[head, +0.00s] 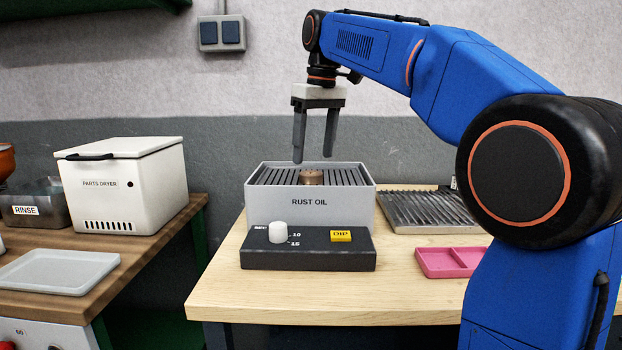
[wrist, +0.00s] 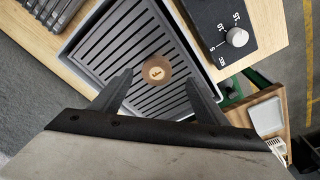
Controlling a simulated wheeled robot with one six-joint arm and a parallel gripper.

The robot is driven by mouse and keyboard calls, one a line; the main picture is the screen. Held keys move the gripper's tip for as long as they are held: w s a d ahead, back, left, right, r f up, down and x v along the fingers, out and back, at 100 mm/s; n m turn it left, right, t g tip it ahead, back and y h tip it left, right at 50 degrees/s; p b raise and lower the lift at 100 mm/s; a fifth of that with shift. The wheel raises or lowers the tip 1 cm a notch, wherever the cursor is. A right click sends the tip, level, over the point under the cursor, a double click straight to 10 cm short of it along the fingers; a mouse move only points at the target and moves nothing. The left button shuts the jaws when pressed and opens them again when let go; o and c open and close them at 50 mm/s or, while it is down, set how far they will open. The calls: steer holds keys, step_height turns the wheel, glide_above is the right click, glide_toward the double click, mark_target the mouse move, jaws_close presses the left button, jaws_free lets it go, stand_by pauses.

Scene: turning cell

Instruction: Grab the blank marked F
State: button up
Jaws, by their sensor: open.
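A round brown blank (head: 312,177) stands on the slatted rack of the grey box labelled RUST OIL (head: 309,202). In the wrist view the blank (wrist: 157,69) shows its round top with a small dark mark that I cannot read clearly. My gripper (head: 314,158) points down above the box, its fingers apart and empty. In the wrist view the fingertips (wrist: 159,78) lie to either side of the blank, and in the head view they are above it, not touching it. The slatted rack (wrist: 112,55) is otherwise bare where it shows.
A dark control panel (head: 308,262) with a white knob and yellow DIP button stands in front of the box. A pink tray (head: 450,262) and ribbed rack (head: 425,212) lie right. The parts dryer (head: 130,180), RINSE tub (head: 35,203) and grey tray (head: 60,271) are on the left bench.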

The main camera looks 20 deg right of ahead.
mark_target(311, 173)
steer(key=shift+w+f, duration=0.25)
steer(key=shift+f, duration=0.6)
steer(key=shift+w+f, duration=0.25)
steer(key=shift+f, duration=0.65)
steer(key=shift+w+f, duration=0.25)
steer(key=shift+f, duration=0.6)
steer(key=c, duration=1.3)
steer(key=shift+r, duration=0.1)
steer(key=shift+c, duration=0.2)
